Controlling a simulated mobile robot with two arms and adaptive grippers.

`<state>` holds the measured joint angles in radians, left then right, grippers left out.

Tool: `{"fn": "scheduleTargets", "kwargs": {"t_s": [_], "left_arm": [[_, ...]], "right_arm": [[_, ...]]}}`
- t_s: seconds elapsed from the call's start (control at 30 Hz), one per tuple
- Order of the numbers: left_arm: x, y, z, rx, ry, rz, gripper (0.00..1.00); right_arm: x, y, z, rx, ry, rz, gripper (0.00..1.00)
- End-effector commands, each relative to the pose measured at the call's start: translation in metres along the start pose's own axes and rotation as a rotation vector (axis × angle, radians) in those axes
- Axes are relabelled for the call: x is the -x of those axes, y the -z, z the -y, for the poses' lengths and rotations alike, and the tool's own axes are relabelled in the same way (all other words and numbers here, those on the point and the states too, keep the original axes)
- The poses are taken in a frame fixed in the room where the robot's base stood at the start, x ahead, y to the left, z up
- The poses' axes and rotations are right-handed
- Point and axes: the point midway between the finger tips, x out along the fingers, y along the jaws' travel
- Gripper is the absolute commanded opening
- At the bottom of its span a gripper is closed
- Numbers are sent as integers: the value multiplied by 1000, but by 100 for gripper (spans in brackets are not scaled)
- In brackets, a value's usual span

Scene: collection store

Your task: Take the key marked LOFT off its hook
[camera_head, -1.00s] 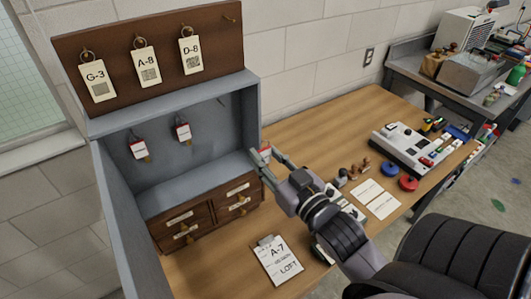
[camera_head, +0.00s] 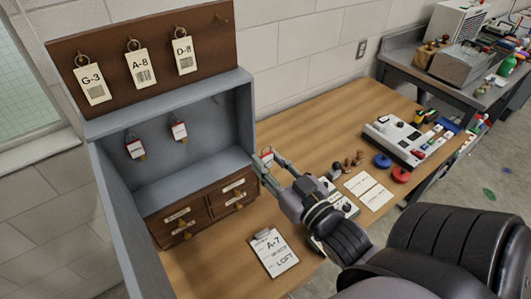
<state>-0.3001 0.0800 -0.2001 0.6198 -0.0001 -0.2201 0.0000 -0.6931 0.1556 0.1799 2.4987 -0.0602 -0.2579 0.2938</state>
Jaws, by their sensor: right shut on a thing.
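My right gripper (camera_head: 272,168) is shut on a small key with a red and white tag (camera_head: 267,155). It holds the key just right of the open grey key cabinet (camera_head: 116,122), above the table. The writing on this tag is too small to read. A card (camera_head: 274,253) on the table reads A-7 and LOFT. My left gripper is not in view.
A brown board (camera_head: 108,54) above the cabinet carries tags G-3, A-8 and D-8. Small wooden drawers (camera_head: 205,203) fill the cabinet's bottom. A grey device (camera_head: 396,142), stamps and red and blue discs stand at the table's right. The table's back middle is clear.

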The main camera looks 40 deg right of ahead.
Motion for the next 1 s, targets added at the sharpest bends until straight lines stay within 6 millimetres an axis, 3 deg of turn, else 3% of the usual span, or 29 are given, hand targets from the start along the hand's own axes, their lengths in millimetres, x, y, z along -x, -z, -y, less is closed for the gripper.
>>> {"fn": "scheduleTargets", "kwargs": {"t_s": [0.7, 1.0], "left_arm": [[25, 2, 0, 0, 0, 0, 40], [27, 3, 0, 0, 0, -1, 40]], "right_arm": [[58, 0, 0, 0, -1, 3, 10], [70, 0, 0, 1, 0, 0, 10]]}}
